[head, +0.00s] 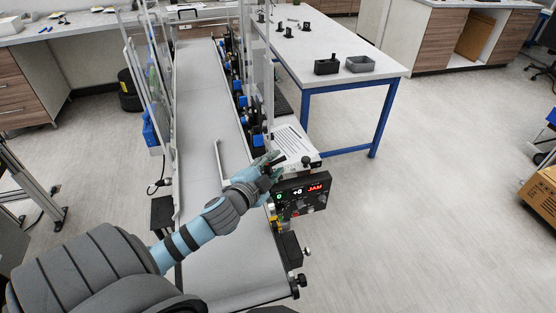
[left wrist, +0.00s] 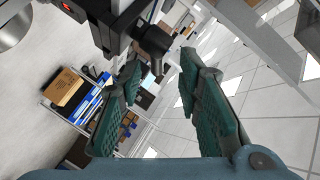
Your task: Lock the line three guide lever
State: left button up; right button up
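My left gripper (head: 270,162) reaches in from the left, over the right edge of the conveyor, beside the control box with the red JAM display (head: 302,192). In the left wrist view its two green finger pads (left wrist: 160,72) are spread apart with nothing held between them. A black lever with a rounded knob (left wrist: 155,42) shows just beyond the fingertips, roughly between them; I cannot tell whether it touches them. In the head view the gripper partly hides this spot, and the lever's position is unclear. My right gripper is in neither view.
The grey conveyor belt (head: 198,130) runs away from me, with a thin bent rod (head: 220,160) over it. Clear panels (head: 142,75) stand on its left. A white table (head: 325,42) with small black parts and bins stands at right. Open floor lies right.

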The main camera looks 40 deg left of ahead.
aim_at(279, 161)
pick_arm(q)
jog(key=x, duration=0.5)
jog(key=shift+d+f, duration=0.15)
jog(key=shift+f, duration=0.1)
jog(key=shift+s+r, duration=0.2)
jog(key=shift+s, duration=0.1)
jog(key=shift+s+r, duration=0.15)
jog(key=shift+s, duration=0.15)
jog(key=shift+c, duration=1.4)
jog(key=c, duration=0.3)
jog(key=shift+w, duration=0.1)
grip_shut()
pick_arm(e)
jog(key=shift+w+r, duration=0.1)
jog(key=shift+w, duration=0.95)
